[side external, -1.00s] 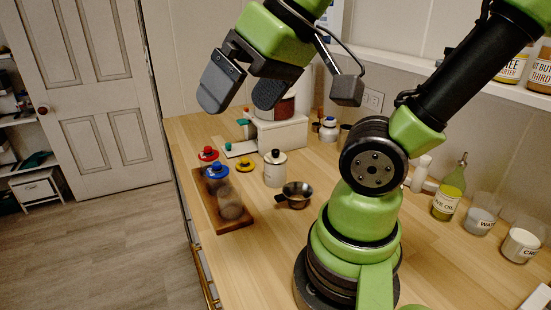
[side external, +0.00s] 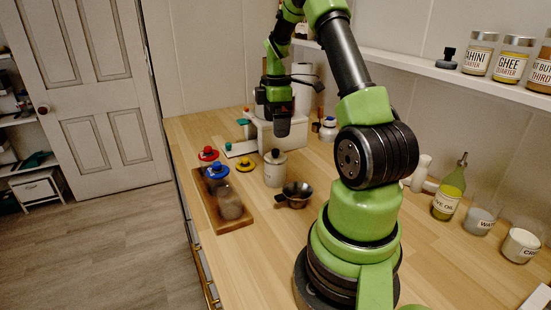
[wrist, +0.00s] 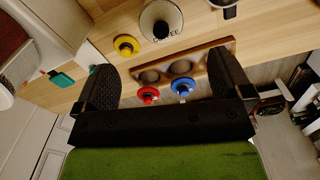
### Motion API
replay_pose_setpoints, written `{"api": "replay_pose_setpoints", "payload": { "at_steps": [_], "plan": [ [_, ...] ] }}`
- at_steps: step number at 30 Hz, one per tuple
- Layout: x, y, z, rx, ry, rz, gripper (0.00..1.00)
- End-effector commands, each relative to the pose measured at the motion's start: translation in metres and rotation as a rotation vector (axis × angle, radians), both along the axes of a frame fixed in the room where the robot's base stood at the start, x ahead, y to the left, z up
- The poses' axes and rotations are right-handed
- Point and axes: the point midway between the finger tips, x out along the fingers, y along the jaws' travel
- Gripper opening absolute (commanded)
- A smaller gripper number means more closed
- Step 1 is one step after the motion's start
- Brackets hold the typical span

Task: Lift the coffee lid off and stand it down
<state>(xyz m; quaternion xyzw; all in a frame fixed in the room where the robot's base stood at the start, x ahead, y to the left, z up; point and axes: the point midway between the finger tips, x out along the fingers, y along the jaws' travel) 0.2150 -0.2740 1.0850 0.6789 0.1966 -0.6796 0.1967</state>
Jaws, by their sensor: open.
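The white coffee canister (side external: 274,175) stands upright on the counter, with its lid (side external: 275,157) seated on top and a dark knob on it. In the wrist view the lid (wrist: 161,17) shows at the top edge, with part of the COFFEE lettering beside it. My gripper (side external: 282,128) hangs above and behind the canister in the side view, apart from it. In the wrist view my gripper (wrist: 165,80) has its two fingers wide apart with nothing held between them.
Red (side external: 208,153), blue (side external: 217,170) and yellow (side external: 245,164) knobbed pieces are nearby. A dark metal cup (side external: 295,194) stands close in front.

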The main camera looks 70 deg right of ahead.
Motion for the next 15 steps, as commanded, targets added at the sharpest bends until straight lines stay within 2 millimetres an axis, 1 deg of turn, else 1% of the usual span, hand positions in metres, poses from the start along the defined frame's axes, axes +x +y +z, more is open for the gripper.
{"api": "replay_pose_setpoints", "payload": {
  "at_steps": [1,3,6,11,15],
  "plan": [
    [-0.001,0.001,-0.009,0.005,0.003,0.0,0.97],
    [-0.001,0.001,-0.02,0.005,0.003,-0.001,0.97],
    [0.0,0.001,-0.031,0.004,0.001,-0.001,0.97],
    [0.0,0.002,-0.044,0.003,0.002,-0.001,0.97],
    [0.0,0.003,-0.066,0.006,0.002,-0.002,0.97]
  ]
}}
